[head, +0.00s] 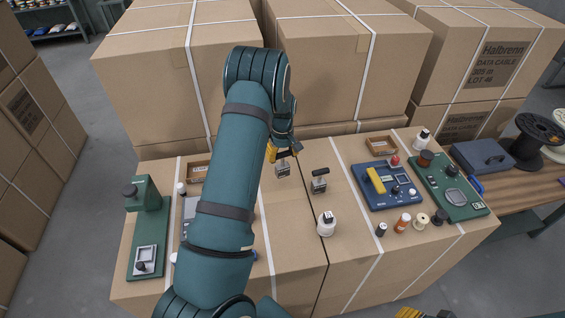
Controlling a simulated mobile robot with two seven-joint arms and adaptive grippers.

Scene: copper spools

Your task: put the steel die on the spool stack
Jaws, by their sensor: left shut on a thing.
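My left gripper (282,154) is shut on a small grey metal block (283,169), which looks like the steel die. It is at or just above the carton top; I cannot tell if it touches. A similar grey block with a black handle (319,183) stands just to the right. Small spools stand at the front right: a copper-coloured one (402,223), a cream one (421,222) and dark ones (440,216). I cannot tell which is the spool stack. My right gripper (424,314) shows only as a yellow and dark sliver at the bottom edge.
A white jar (326,225) stands in the middle front. A blue panel (400,198), a green panel (455,205) and a small brown tray (381,147) lie at right. A green press-like device (146,225) is at left. Tall cartons (345,70) stand behind. My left arm hides part of the surface.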

